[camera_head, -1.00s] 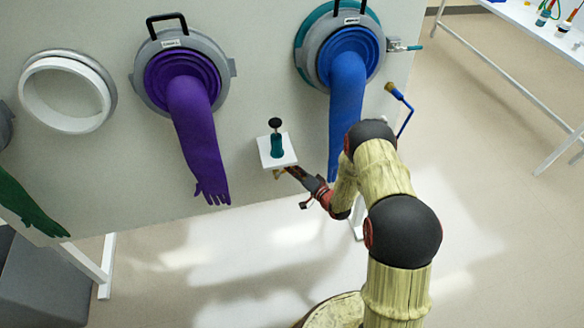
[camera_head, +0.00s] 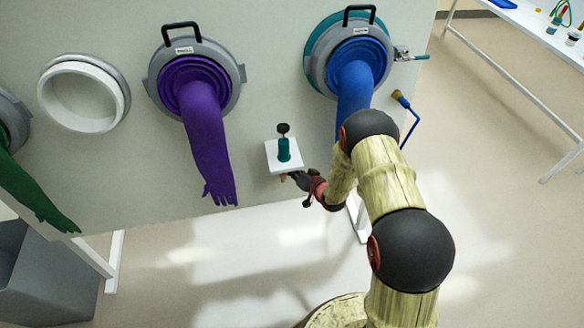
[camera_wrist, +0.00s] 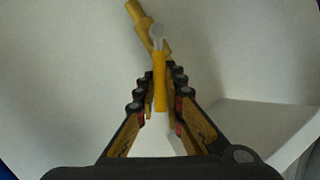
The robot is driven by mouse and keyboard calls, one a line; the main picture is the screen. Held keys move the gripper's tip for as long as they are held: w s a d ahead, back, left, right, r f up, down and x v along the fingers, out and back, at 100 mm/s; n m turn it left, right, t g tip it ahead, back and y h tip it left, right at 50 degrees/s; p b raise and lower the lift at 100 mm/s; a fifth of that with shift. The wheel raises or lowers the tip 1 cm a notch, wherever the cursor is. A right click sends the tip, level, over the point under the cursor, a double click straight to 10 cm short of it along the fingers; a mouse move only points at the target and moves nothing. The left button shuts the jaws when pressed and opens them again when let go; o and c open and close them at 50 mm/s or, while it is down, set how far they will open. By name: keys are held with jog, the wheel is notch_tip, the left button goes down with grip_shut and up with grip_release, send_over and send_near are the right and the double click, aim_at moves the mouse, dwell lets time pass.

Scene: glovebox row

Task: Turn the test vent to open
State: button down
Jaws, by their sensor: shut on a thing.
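The vent is a small yellow valve under the white shelf on the glovebox wall. In the wrist view its yellow body (camera_wrist: 138,18) runs diagonally at upper centre, with a pale round pivot. Its yellow lever (camera_wrist: 160,68) runs from the pivot straight down the picture, at a slant to the body. My gripper (camera_wrist: 161,84) is shut on the lever, one finger on each side. In the head view my gripper (camera_head: 291,177) is at the underside of the white shelf (camera_head: 285,165), where the valve is mostly hidden.
A teal bottle with a black knob (camera_head: 283,146) stands on the shelf. A purple glove (camera_head: 207,150) hangs to the left and a blue glove (camera_head: 353,95) just behind my arm.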

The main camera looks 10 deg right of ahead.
dwell(0.4)
jog(key=c, duration=1.9)
grip_release()
jog(key=v, duration=1.2)
jog(key=shift+c, duration=0.3)
